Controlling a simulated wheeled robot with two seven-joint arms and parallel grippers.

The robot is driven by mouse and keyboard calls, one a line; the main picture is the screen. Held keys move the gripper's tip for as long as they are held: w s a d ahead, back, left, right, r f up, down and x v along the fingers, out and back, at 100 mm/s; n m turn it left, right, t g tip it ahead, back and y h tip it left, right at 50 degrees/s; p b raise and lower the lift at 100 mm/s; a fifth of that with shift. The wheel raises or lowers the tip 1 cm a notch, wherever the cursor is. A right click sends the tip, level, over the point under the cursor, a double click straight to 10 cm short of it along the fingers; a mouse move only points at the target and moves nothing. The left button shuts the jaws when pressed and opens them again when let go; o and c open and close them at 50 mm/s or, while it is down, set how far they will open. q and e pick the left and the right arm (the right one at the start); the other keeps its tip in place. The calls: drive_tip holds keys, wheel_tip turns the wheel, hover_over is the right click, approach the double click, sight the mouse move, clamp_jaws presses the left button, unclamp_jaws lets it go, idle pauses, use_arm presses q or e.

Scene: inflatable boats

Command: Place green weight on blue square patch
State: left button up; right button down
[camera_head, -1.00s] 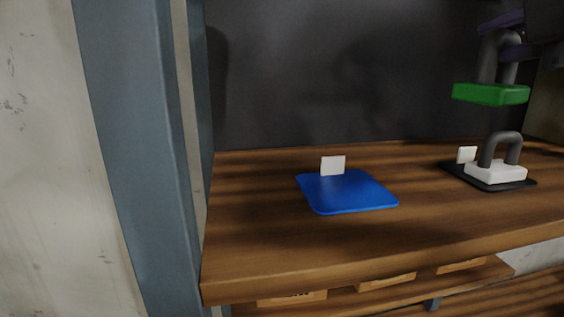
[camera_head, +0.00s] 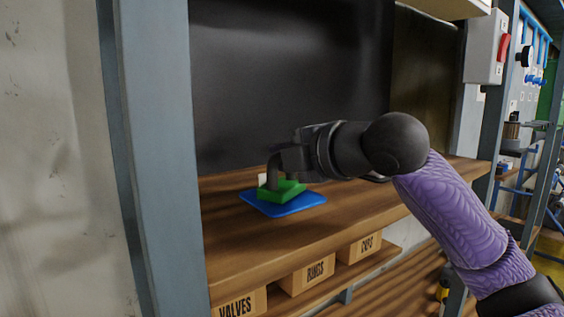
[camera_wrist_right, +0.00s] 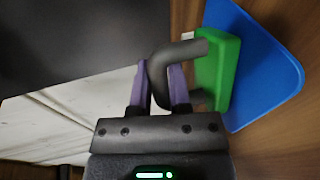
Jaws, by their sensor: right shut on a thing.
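The green weight (camera_head: 281,191) has a flat green base and a dark grey handle. My right gripper (camera_head: 277,163) is shut on that handle; in the right wrist view its two purple fingers (camera_wrist_right: 160,88) are on either side of the grey handle. The weight's base is over the blue square patch (camera_head: 304,205) on the wooden shelf, and it looks upright. I cannot tell whether it touches the patch or hovers just above it. My left gripper is not in view.
The wooden shelf (camera_head: 350,215) has bare room in front of the patch. A dark panel (camera_head: 290,80) stands behind it and a grey-blue post (camera_head: 165,150) at its left. Boxes marked VALVES (camera_head: 237,304), RINGS (camera_head: 307,275) and CAPS (camera_head: 360,247) sit below.

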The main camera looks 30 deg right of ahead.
drive_tip(key=shift+d, duration=0.1)
drive_tip(key=c, duration=1)
unclamp_jaws()
drive_tip(key=o, duration=0.4)
drive_tip(key=shift+s+r, duration=0.15)
drive_tip(key=shift+s, duration=0.2)
drive_tip(key=b+v, duration=0.2)
drive_tip(key=v, duration=0.8)
drive_tip(key=shift+s+b, duration=0.2)
drive_tip(key=shift+b, duration=0.2)
drive_tip(key=shift+s+d+r, duration=0.1)
drive_tip(key=shift+s+r, duration=0.1)
drive_tip(key=shift+s, duration=0.25)
